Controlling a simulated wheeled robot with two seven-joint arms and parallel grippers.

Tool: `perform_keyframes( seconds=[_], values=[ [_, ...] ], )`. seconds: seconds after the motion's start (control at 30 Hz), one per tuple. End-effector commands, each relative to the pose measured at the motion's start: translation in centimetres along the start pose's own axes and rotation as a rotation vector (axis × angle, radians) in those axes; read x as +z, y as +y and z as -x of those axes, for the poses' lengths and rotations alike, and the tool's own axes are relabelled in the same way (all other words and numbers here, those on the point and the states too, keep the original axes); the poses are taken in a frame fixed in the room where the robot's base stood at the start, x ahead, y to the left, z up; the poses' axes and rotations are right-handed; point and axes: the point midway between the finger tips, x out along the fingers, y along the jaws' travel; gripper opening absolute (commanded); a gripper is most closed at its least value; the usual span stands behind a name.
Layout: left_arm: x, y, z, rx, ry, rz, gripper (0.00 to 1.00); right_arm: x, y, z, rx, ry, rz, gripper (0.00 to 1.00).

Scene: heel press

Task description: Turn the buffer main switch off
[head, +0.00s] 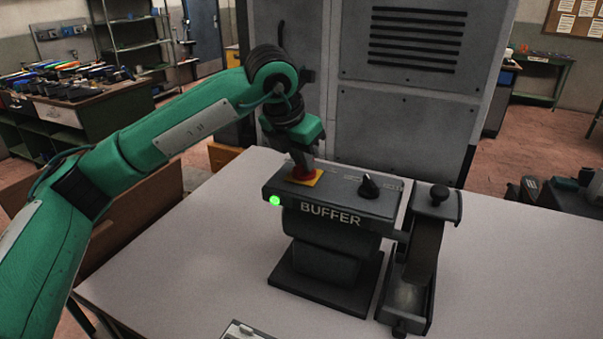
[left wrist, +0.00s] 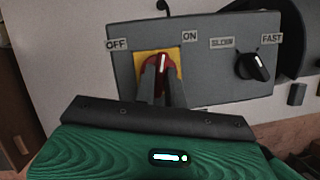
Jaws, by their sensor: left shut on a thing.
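The buffer (head: 330,240) is a dark grey machine on the table, with a lit green lamp (head: 275,201) on its front. Its main switch is a red knob (left wrist: 163,62) on a yellow plate (head: 318,178), between an OFF label (left wrist: 117,44) and an ON label (left wrist: 190,36). The knob's white mark points up, leaning slightly toward ON. My left gripper (head: 303,165) reaches down onto the top panel and is shut on the red knob; its fingers (left wrist: 161,88) hide part of the knob. My right gripper is not in view.
A black speed knob (head: 369,187) sits right of the switch, between SLOW and FAST labels, pointing near FAST. The belt unit (head: 436,205) stands at the buffer's right. A grey cabinet (head: 400,110) rises behind. The table's front left (head: 190,280) is clear.

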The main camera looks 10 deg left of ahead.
Motion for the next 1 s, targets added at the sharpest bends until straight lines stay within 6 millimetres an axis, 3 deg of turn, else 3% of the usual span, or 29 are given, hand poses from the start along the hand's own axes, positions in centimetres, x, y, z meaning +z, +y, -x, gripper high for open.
perform_keyframes(
  seconds=[0.1,0.37,0.7,1.0],
  values=[
    [-0.1,-0.1,-0.4,0.032,-0.002,0.076,0.0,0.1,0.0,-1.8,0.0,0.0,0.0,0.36],
    [0.0,-0.2,-0.2,0.084,-0.001,0.201,0.0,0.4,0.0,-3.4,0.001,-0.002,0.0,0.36],
    [0.1,-0.1,0.0,0.107,0.0,0.258,0.0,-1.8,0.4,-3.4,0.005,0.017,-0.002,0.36],
    [0.1,-0.1,0.1,0.107,0.0,0.259,0.0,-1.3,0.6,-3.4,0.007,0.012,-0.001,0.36]
  ],
)
